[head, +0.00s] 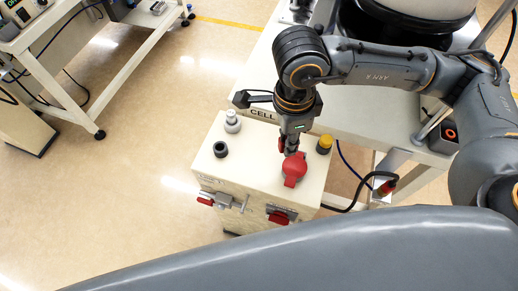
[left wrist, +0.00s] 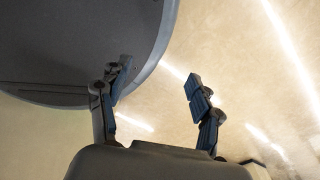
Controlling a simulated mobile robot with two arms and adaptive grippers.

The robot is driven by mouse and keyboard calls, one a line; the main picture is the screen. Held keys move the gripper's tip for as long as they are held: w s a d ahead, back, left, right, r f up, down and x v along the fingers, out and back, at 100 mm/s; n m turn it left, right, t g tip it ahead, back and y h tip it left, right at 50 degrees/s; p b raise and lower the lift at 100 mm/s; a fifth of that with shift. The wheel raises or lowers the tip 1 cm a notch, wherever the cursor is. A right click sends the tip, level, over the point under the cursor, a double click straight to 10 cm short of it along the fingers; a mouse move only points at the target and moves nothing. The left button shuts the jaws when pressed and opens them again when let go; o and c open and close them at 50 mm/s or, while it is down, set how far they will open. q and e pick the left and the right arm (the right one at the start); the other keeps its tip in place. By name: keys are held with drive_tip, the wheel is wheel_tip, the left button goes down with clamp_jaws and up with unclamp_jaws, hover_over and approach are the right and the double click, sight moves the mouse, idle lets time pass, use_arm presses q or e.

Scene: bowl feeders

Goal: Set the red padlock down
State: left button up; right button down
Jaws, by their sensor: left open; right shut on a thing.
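In the head view my right gripper (head: 291,149) points down over the cream box and is shut at a red object (head: 294,168), which I take for the red padlock. It is at the fingertips, over the right part of the box top. The fingers hide part of it, and I cannot tell whether it touches the top. A smaller red patch shows at the left of the fingers. In the left wrist view my left gripper (left wrist: 159,77) is open, with nothing between its fingers and pale floor behind.
The cream box (head: 240,172) carries a black knob (head: 220,149), a pale grey knob (head: 232,122) and a yellow knob (head: 324,144). Red-marked fittings (head: 206,200) (head: 279,216) stick out from its front. A white bench (head: 262,65) stands behind.

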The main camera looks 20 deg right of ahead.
drive_tip(key=m, duration=0.3)
drive_tip(key=a+m, duration=0.1)
drive_tip(key=shift+s+r+m, duration=0.2)
drive_tip(key=shift+r+m, duration=0.1)
drive_tip(key=shift+m, duration=0.1)
drive_tip(key=a+m+p, duration=0.1)
drive_tip(key=m, duration=0.4)
drive_tip(key=m+p, duration=0.3)
drive_tip(key=m, duration=0.7)
hover_over(266, 133)
drive_tip(key=s, duration=0.1)
wheel_tip(266, 133, down, 7)
drive_tip(key=shift+s+a, duration=0.15)
drive_tip(key=shift+w+f, duration=0.45)
drive_tip(key=shift+f, duration=0.1)
wheel_tip(266, 133, down, 3)
drive_tip(key=shift+w+p, duration=0.1)
drive_tip(key=shift+p, duration=0.35)
use_arm(q)
drive_tip(key=r, duration=0.1)
drive_tip(key=w+r, duration=0.1)
drive_tip(key=r, duration=0.1)
drive_tip(key=w+r, duration=0.1)
drive_tip(key=r, duration=0.1)
drive_tip(key=shift+d, duration=0.1)
use_arm(e)
drive_tip(key=shift+f, duration=0.2)
drive_tip(key=shift+f, duration=0.1)
